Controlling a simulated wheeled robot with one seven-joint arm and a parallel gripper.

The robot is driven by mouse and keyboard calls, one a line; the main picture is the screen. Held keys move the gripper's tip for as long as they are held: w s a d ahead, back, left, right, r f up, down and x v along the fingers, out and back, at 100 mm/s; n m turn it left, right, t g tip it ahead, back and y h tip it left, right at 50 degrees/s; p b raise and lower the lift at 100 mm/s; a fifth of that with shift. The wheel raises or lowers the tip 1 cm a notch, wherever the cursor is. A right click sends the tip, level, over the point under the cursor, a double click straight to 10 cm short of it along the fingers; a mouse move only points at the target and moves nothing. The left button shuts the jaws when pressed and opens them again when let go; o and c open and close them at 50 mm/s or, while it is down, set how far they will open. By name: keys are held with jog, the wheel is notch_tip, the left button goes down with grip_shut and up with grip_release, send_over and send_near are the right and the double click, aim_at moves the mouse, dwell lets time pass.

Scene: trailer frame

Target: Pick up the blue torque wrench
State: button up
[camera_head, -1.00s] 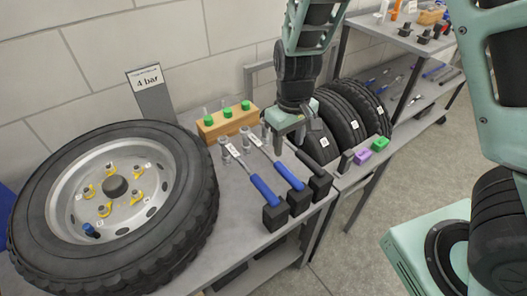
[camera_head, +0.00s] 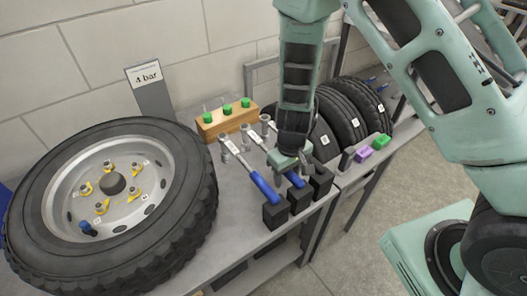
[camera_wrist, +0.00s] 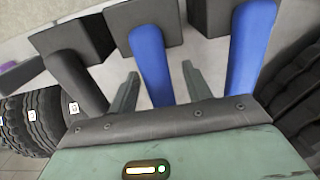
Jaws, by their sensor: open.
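Two torque wrenches with blue handles lie on the workbench, their handle ends on black blocks. The left blue wrench (camera_head: 263,187) is clear in the head view and is the right-hand blue handle (camera_wrist: 251,45) in the wrist view. The middle blue wrench (camera_head: 296,181) is partly hidden behind my gripper (camera_head: 287,162). In the wrist view my gripper (camera_wrist: 159,76) is open, and the middle blue handle (camera_wrist: 152,62) shows between its two fingers. I cannot tell whether the fingers are level with it or above it. A black-handled wrench (camera_wrist: 73,78) is beside them.
A large wheel (camera_head: 120,200) fills the left of the bench, by a "4 bar" sign (camera_head: 148,77). A wooden block with green knobs (camera_head: 228,121) stands behind the wrenches. More tires (camera_head: 345,122) and purple (camera_head: 363,153) and green (camera_head: 381,141) blocks are at the right.

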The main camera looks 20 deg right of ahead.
jog(key=shift+f, duration=0.15)
jog(key=shift+c, duration=0.3)
grip_shut()
